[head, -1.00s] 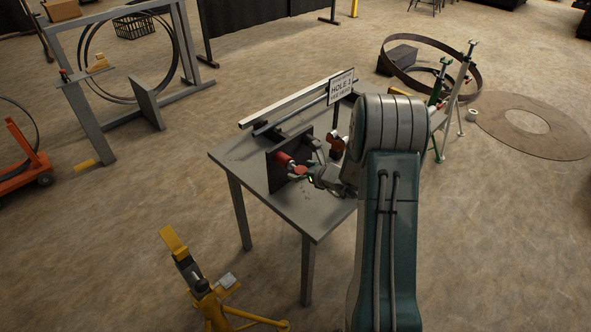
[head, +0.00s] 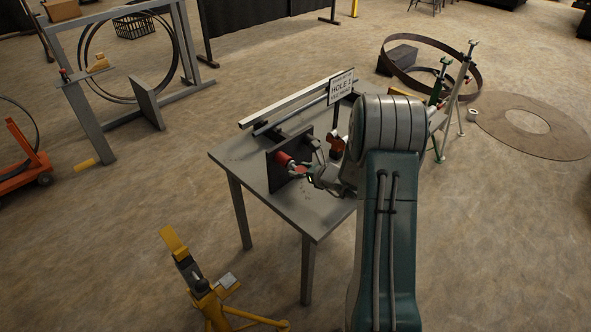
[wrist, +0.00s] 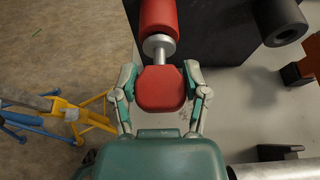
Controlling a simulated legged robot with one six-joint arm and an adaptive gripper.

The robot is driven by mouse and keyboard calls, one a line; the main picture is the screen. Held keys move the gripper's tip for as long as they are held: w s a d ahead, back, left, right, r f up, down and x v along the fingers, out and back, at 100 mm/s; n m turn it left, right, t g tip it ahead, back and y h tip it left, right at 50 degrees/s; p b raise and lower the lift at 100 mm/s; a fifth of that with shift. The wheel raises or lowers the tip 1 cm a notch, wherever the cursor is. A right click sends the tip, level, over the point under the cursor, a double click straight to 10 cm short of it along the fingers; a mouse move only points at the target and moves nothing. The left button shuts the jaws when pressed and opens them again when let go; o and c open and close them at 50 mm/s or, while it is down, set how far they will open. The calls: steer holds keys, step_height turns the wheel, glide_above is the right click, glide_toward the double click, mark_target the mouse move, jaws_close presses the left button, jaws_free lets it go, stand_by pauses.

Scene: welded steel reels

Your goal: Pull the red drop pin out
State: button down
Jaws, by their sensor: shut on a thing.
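The red drop pin shows in the wrist view as a rounded red knob (wrist: 160,90) with a bare metal shaft beyond it. The shaft leads into a red cylinder (wrist: 158,16) at the top of the picture, set against a dark plate (wrist: 222,36). My gripper (wrist: 161,78) has one finger on each side of the knob and is shut on it. In the head view the red cylinder (head: 284,159) stands out from the dark upright plate (head: 274,172) on the grey table. My gripper (head: 308,172) is just right of it, partly blending with the knob.
The grey table (head: 300,208) also bears a long light bar (head: 290,104), a "HOLE 1" sign (head: 341,87) and another red part (head: 336,143). A yellow stand (head: 200,290) is on the floor in front. A grey frame with hoops (head: 85,110) stands at the left.

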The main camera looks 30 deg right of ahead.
steer(key=shift+s+d, duration=0.25)
steer(key=shift+s, duration=0.4)
steer(key=s+d, duration=0.3)
steer(key=s, duration=0.7)
steer(key=shift+d, duration=0.3)
stand_by(1.6)
steer(key=shift+s, duration=0.1)
